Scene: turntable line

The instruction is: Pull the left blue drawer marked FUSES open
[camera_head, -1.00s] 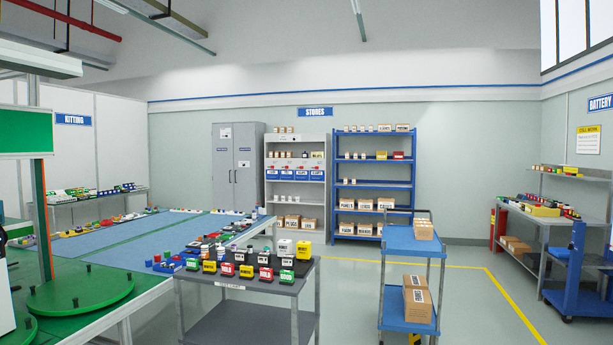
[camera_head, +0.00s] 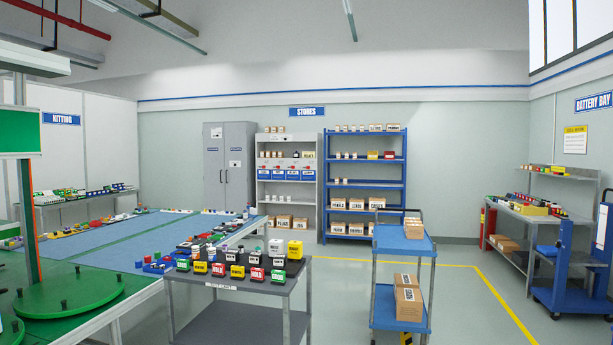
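A row of several small blue drawers sits in the middle of the light grey shelf unit (camera_head: 258,200) at the back wall, under the STORES sign. The leftmost blue drawer (camera_head: 265,175) appears shut, flush with the others. The drawers have white labels, too small to read from here, so I cannot confirm which says FUSES. Red items stand on the shelf just above the drawers. Neither of my grippers is in view.
A grey table (camera_head: 226,287) with colored bins stands in front, left of a blue cart (camera_head: 403,240) carrying boxes. A long blue-topped table (camera_head: 110,238) lies to the left. Clear floor (camera_head: 345,285) runs between the grey table and the cart.

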